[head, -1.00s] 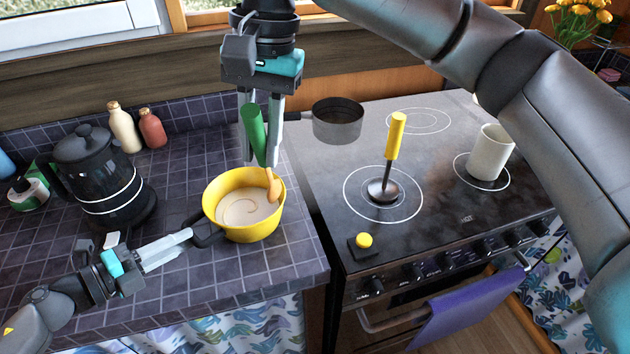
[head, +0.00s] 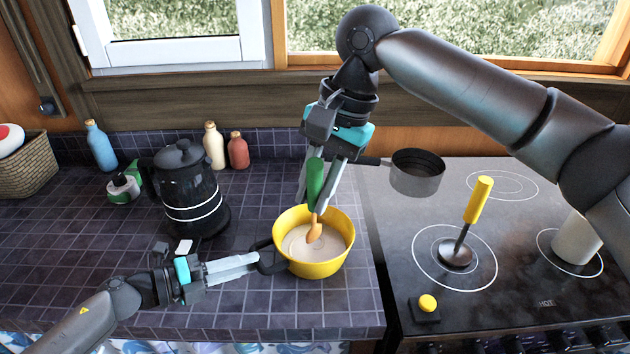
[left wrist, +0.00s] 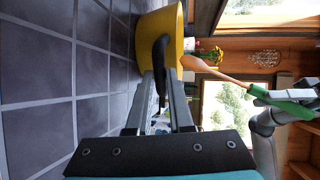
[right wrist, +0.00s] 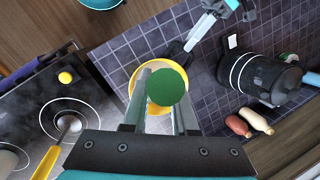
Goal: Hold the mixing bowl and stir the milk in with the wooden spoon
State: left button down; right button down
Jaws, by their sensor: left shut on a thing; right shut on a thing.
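The yellow mixing bowl (head: 313,267) stands on the tiled counter near the stove, with pale liquid inside. My left gripper (head: 262,262) is shut on the bowl's dark handle (left wrist: 161,58) at its left side. My right gripper (head: 315,195) is above the bowl, shut on the green handle (head: 316,180) of the wooden spoon (head: 314,232). In the right wrist view the green handle end (right wrist: 167,87) sits between the fingers and covers part of the bowl.
A black kettle (head: 188,190) stands left of the bowl, with cream (head: 213,146) and red (head: 238,151) bottles behind. A grey saucepan (head: 417,175) and a yellow-handled ladle (head: 477,200) are on the stove (head: 530,305) at right. The counter's front left is clear.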

jog(key=shift+w+f, duration=0.45)
jog(key=shift+f, duration=0.6)
jog(key=shift+w+f, duration=0.45)
jog(key=shift+f, duration=0.6)
jog(key=shift+w+f, duration=0.45)
jog(key=shift+f, duration=0.6)
